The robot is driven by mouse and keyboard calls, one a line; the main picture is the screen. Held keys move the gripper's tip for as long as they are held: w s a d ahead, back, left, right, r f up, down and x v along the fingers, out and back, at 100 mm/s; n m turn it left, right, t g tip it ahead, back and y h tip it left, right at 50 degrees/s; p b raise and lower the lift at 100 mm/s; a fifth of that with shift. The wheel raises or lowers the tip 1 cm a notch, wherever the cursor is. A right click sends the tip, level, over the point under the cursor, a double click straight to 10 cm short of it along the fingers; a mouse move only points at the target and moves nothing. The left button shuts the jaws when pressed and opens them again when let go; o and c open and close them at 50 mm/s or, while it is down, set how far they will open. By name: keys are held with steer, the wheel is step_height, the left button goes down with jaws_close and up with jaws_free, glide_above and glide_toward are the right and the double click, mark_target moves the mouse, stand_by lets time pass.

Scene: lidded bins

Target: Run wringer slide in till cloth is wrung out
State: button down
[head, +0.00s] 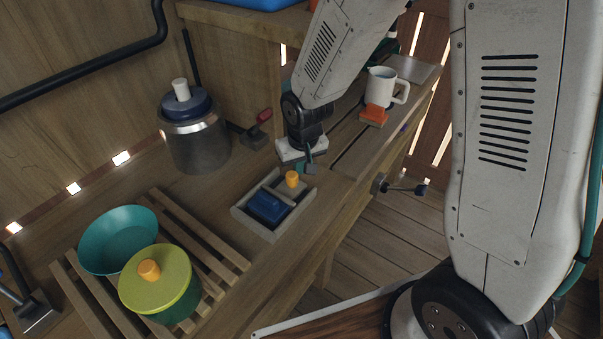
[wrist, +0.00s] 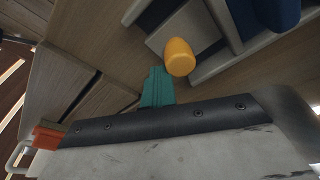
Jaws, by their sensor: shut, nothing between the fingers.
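A grey wringer tray (head: 248,222) sits on the wooden bench. A dark blue folded cloth (head: 267,207) lies in it and also shows at the top right of the wrist view (wrist: 277,10). An orange-yellow knob (head: 292,179) stands at the tray's far right end, on what looks like the wringer slide; it also shows in the wrist view (wrist: 179,57). My gripper (head: 310,168) is shut and empty, just beyond the knob on the side away from the cloth. Its teal fingertips (wrist: 157,88) look close to the knob; I cannot tell whether they touch.
A metal pot (head: 197,145) with a blue lid stands behind. A slatted rack (head: 225,252) holds a teal bowl (head: 118,240) and a yellow-lidded pot (head: 158,280). An orange block (head: 374,114) and white mug (head: 383,87) stand on the far bench. A vise handle (head: 405,189) juts from the front.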

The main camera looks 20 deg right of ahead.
steer(key=shift+s+a, duration=0.65)
steer(key=shift+a, duration=0.2)
steer(key=shift+w+d, duration=0.55)
steer(key=shift+d, duration=0.1)
step_height(320, 180, up, 7)
stand_by(0.5)
stand_by(0.3)
steer(key=s+d+r, duration=0.5)
steer(key=s+r, duration=0.3)
steer(key=s, duration=0.4)
steer(key=s+d+r+m, duration=0.1)
steer(key=s+d+r, duration=0.4)
steer(key=s, duration=0.8)
step_height(320, 180, up, 4)
steer(key=shift+f+g, duration=0.15)
steer(key=shift+g, duration=0.25)
